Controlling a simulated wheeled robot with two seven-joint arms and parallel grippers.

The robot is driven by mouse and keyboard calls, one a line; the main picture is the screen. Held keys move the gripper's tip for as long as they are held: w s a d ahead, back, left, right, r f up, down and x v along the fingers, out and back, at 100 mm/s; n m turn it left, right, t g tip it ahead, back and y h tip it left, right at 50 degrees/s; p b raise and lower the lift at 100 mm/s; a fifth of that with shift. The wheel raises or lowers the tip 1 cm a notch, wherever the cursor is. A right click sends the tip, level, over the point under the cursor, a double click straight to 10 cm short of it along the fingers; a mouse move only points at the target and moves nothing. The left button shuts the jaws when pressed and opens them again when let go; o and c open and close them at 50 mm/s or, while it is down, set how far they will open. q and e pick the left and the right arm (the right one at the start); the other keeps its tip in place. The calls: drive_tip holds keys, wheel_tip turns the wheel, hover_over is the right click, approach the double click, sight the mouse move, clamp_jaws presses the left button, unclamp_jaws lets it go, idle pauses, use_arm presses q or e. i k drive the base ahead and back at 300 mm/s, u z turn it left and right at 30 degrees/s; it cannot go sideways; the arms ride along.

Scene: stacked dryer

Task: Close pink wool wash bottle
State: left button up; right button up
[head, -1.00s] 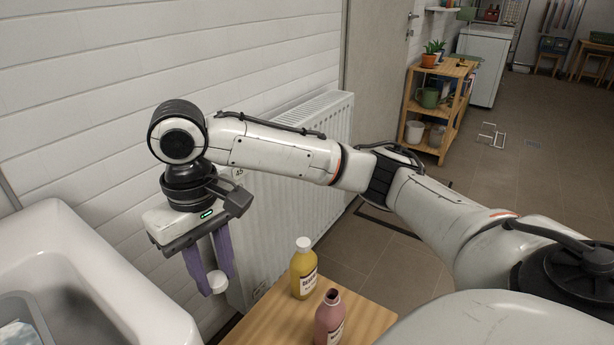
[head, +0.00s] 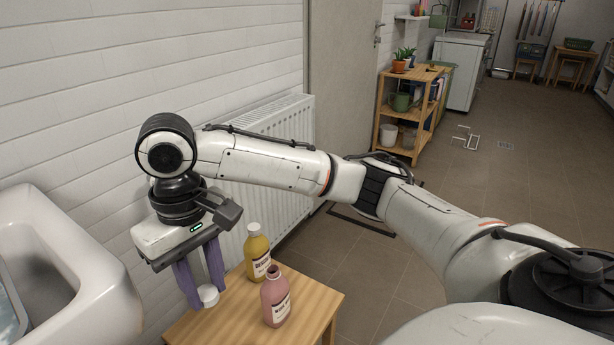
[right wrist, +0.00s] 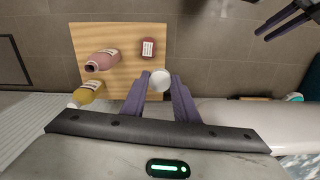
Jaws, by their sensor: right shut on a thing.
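The pink bottle (head: 275,300) stands upright and uncapped on a small wooden table (head: 312,304). It also shows in the right wrist view (right wrist: 103,59), with its dark open mouth visible. My right gripper (head: 206,291) is shut on a white cap (head: 208,297), which also shows between the purple fingers in the right wrist view (right wrist: 161,80). The cap is apart from the pink bottle, to its left in the head view, above the table's left part. My left gripper (right wrist: 287,20) shows only at the upper right of the right wrist view, its dark fingers apart and empty.
A yellow bottle (head: 257,253) with a white cap stands close behind the pink one. A dark red item (right wrist: 149,47) is on the table in the right wrist view. A white basin (head: 85,262) stands left of the table, and a radiator (head: 285,130) is behind it.

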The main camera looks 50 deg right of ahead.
sight(274, 293)
drive_tip(key=k, duration=0.7)
drive_tip(key=z, duration=1)
drive_tip(key=i, duration=0.5)
